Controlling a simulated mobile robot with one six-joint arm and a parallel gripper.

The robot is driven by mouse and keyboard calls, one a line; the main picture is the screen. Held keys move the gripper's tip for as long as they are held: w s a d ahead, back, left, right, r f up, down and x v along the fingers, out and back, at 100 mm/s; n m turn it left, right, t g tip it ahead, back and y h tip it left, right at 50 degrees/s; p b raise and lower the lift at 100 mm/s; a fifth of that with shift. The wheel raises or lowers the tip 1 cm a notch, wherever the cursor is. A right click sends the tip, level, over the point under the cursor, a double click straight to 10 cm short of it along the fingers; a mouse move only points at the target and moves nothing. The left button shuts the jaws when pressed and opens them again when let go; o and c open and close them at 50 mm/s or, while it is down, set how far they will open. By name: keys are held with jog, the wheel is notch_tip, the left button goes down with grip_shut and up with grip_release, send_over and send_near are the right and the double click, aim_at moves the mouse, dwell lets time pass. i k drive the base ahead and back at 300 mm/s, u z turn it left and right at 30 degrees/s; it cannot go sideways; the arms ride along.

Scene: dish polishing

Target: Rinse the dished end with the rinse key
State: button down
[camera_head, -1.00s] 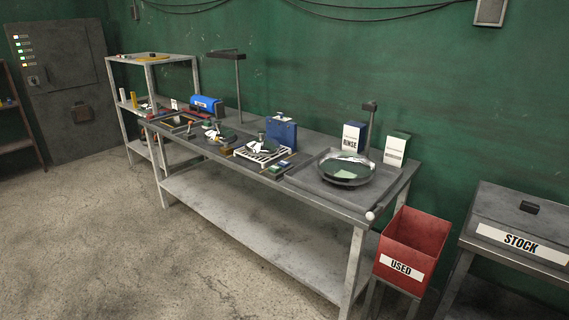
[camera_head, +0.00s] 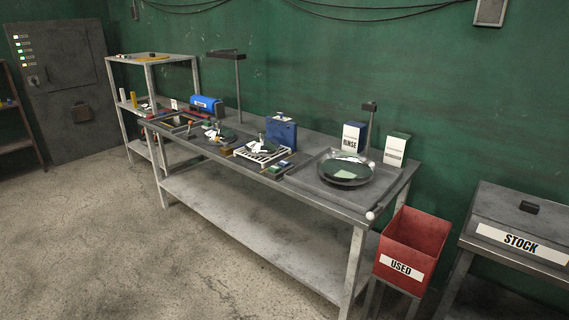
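A round, shiny, dark dished end (camera_head: 345,170) lies in a shallow grey tray (camera_head: 312,181) at the right end of the bench. A small pale patch shows on its surface. A box marked RINSE (camera_head: 353,138) stands just behind the dish, beside a dark post (camera_head: 368,128). A small white ball-shaped knob (camera_head: 370,215) shows at the bench's front right corner. I cannot tell which part is the rinse key. My gripper is not in view.
A pale-fronted box (camera_head: 396,150) stands right of the post. A red USED bin (camera_head: 405,252) and a grey STOCK box (camera_head: 520,228) stand right of the bench. A rack (camera_head: 262,152), a blue box (camera_head: 281,134) and small tools crowd the bench's middle and left. The floor in front is clear.

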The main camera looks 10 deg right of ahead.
aim_at(283, 164)
jog(key=z, duration=0.65)
jog(key=i, duration=1.5)
jog(key=z, duration=0.8)
jog(key=k, duration=0.1)
jog(key=u, duration=2.5)
